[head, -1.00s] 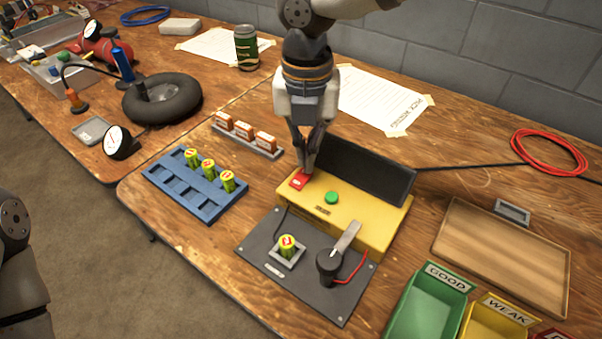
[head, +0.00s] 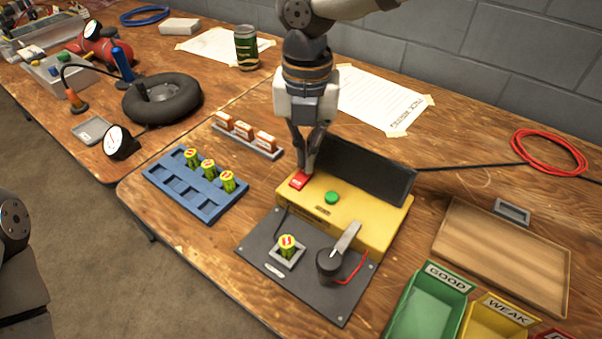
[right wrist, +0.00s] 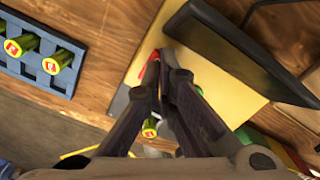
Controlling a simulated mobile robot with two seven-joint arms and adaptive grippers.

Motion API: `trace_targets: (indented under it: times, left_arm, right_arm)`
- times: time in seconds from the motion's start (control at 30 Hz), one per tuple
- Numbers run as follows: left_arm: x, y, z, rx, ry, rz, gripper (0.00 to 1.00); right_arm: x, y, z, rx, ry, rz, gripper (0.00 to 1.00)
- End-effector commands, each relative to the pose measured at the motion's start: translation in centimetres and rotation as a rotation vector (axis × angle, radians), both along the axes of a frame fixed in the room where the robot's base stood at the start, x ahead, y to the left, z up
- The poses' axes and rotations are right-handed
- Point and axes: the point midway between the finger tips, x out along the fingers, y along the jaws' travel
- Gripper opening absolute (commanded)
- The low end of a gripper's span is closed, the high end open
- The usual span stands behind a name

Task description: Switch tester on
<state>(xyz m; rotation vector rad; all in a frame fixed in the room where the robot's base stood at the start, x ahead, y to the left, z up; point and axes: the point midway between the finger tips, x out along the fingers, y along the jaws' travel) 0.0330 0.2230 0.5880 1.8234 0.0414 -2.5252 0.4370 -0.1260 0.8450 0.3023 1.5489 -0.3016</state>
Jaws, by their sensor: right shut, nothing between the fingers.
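The yellow tester (head: 350,222) stands on the bench with a dark screen (head: 362,170) at its back, a green button (head: 332,198) and a red switch (head: 298,181) at its left end. My right gripper (head: 309,168) is shut and empty, its fingertips right at the red switch; I cannot tell whether they touch it. In the right wrist view the closed fingertips (right wrist: 160,55) cover part of the red switch (right wrist: 150,72). The screen looks dark. A green battery (head: 287,245) stands in the holder on the grey plate (head: 265,262). The left gripper is out of view.
A blue rack (head: 168,192) with several green batteries is left of the tester. Orange-and-white boxes (head: 243,130) stand behind it. A black lever (head: 330,265) is on the plate. Green (head: 425,310) and yellow (head: 490,325) bins and a wooden tray (head: 500,255) are at right.

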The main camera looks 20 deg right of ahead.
Motion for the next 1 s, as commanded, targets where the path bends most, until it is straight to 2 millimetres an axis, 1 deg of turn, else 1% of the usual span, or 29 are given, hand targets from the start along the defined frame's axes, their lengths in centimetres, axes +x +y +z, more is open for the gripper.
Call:
trace_targets:
  times: [1.0]
  left_arm:
    - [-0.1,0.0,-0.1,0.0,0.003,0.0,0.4]
  right_arm:
    - [0.0,0.0,-1.6,-0.001,0.001,0.0,0.0]
